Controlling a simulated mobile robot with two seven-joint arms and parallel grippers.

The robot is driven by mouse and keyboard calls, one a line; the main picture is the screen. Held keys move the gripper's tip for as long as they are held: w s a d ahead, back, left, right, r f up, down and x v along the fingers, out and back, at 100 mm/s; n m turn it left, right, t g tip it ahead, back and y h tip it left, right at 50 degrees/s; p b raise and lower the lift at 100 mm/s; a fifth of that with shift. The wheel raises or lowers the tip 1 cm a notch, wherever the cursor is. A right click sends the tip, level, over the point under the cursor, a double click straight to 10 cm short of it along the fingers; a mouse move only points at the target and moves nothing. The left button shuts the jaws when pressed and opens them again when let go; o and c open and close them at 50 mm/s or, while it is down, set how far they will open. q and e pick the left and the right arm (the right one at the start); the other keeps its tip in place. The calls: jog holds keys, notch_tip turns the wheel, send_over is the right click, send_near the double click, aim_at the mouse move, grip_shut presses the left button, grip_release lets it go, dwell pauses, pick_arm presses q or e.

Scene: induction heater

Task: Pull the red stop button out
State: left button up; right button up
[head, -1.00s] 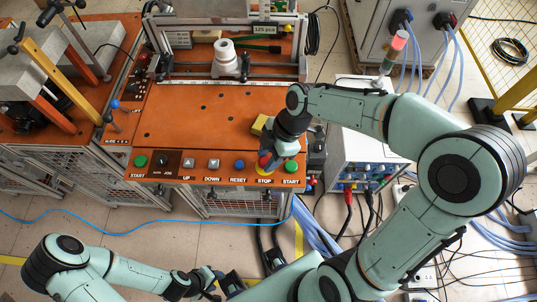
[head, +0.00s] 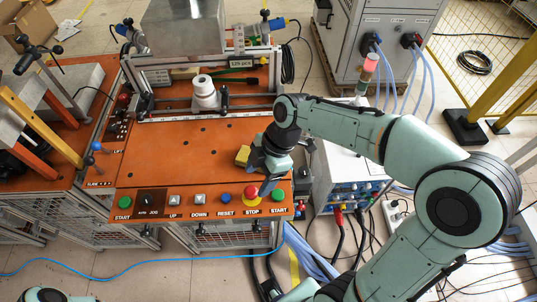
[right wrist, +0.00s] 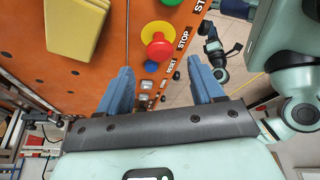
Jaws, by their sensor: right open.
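The red stop button (head: 250,192) sits on a yellow base at the front edge of the orange panel, above the STOP label. In the right wrist view the red button (right wrist: 158,46) shows ahead of the fingertips, roughly between the two finger lines. My right gripper (head: 260,176) is just above and behind the button in the head view. Its two blue fingers (right wrist: 163,78) are apart with nothing between them, and I see no contact with the button. My left gripper (right wrist: 216,50) appears small in the right wrist view, its fingers unclear; the head view shows only a bit of left arm.
A green START button (head: 277,195) is right of the stop button, and a blue RESET button (head: 226,198) is left. A yellow block (head: 243,155) stands close behind the gripper. A white cylindrical part (head: 205,93) stands farther back; the middle panel is clear.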

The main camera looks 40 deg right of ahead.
jog(key=v, duration=0.9)
jog(key=shift+r+p, duration=0.2)
jog(key=shift+p, duration=0.15)
